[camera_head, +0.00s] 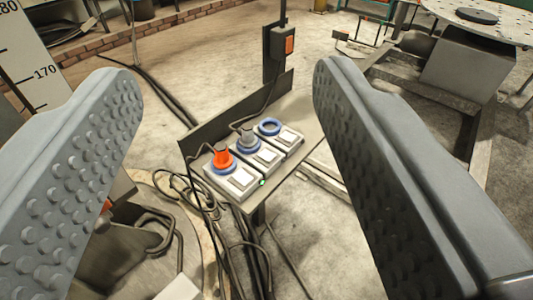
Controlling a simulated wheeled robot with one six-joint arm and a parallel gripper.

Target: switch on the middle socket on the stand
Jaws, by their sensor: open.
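A small metal stand (305,117) in the middle of the view bears a row of three sockets with white rocker switches. The middle socket (248,142) has a grey plug in its blue ring, and its white switch (267,157) lies in front of it. The nearest socket (222,162) holds an orange plug, and a small green light shows near its switch (241,179). The far socket (269,127) is empty, with its switch (288,138) beside it. My gripper (228,80) is open and empty, its two studded grey fingers either side of the stand and apart from it.
Loose black cables (190,190) hang at the stand's left. A round table (490,22) and metal frame stand at the back right. A measuring board (35,55) is at the left.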

